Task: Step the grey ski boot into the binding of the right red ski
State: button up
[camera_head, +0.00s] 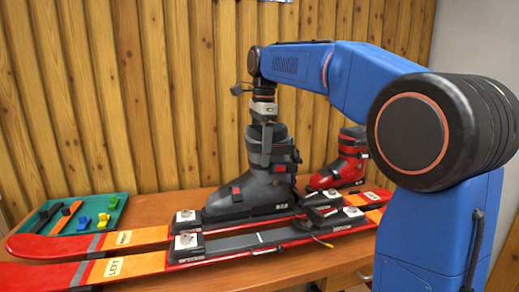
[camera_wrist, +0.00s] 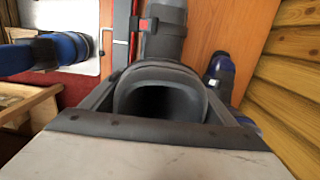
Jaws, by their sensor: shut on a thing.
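The grey ski boot (camera_head: 262,187) stands upright over the rear red-orange ski, its toe pointing left. That right ski (camera_head: 140,236) lies behind the left ski (camera_head: 95,271), each with a name label. The boot is between the toe piece (camera_head: 186,222) and heel piece (camera_head: 322,198) of the rear ski's binding. I cannot tell whether its sole touches the ski or whether the heel is latched. My gripper (camera_head: 264,124) is shut on the boot's upper cuff from above. The wrist view shows the boot's dark opening (camera_wrist: 160,100) between the fingers; its sole is hidden there.
A red boot (camera_head: 342,163) stands behind the heel side. A green tray (camera_head: 92,213) with coloured tools lies at the left. A wooden plank wall (camera_head: 120,110) rises close behind the bench. A dark-blue object (camera_wrist: 218,75) shows beside the boot in the wrist view.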

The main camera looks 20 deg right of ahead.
jog(key=shift+f, duration=0.55)
jog(key=o, duration=2.1)
jog(key=shift+r, duration=0.1)
notch_tip(320, 180, up, 10)
dwell(0.4)
dwell(0.3)
